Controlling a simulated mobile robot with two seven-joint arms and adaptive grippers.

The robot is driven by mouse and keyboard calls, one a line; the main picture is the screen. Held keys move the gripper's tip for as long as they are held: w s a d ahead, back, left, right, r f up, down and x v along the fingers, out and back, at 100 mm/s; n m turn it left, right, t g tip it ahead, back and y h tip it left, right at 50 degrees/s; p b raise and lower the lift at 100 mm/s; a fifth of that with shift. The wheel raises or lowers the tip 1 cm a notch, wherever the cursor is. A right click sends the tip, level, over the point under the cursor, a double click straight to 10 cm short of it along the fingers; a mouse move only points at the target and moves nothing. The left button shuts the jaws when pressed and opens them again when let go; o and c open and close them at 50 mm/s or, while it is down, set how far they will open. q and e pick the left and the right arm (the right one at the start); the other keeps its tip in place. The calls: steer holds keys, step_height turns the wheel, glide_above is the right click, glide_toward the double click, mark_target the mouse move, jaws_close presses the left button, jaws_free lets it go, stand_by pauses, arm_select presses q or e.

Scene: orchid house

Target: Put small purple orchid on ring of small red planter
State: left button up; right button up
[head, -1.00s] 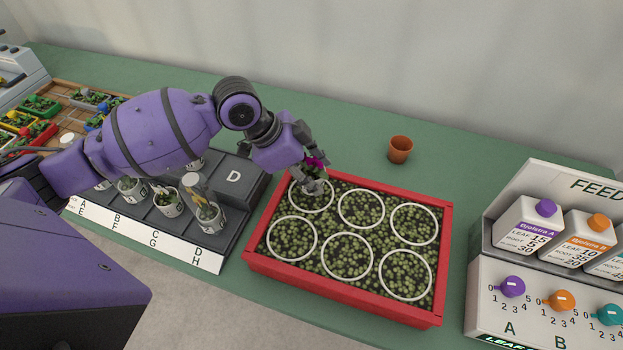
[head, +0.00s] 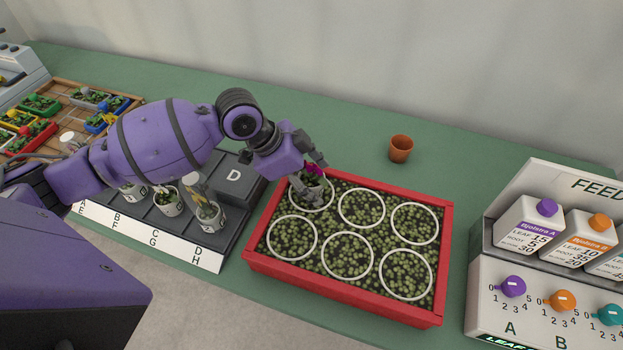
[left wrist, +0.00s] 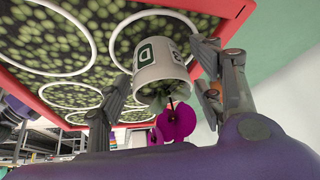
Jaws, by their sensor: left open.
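The small purple orchid has a magenta bloom (left wrist: 175,122) and a white pot (left wrist: 160,66) marked D. In the head view its bloom (head: 315,170) shows at the back-left ring (head: 294,199) of the red planter (head: 345,292); the gripper hides much of the pot. The pot is at that ring, but I cannot tell whether it is exactly centred. My left gripper (head: 309,190) is open, with one finger on each side of the pot in the left wrist view (left wrist: 165,64). My right gripper is not in view.
The planter's other rings, such as the back-middle one (head: 361,226), are empty. A terracotta pot (head: 400,149) stands behind the planter. A dark lettered rack (head: 236,176) with potted plants is at left, and a feed station (head: 481,285) is at right.

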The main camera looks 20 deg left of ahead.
arm_select(q)
steer(key=v, duration=1.2)
steer(key=shift+r+p, duration=0.2)
steer(key=shift+p, duration=0.15)
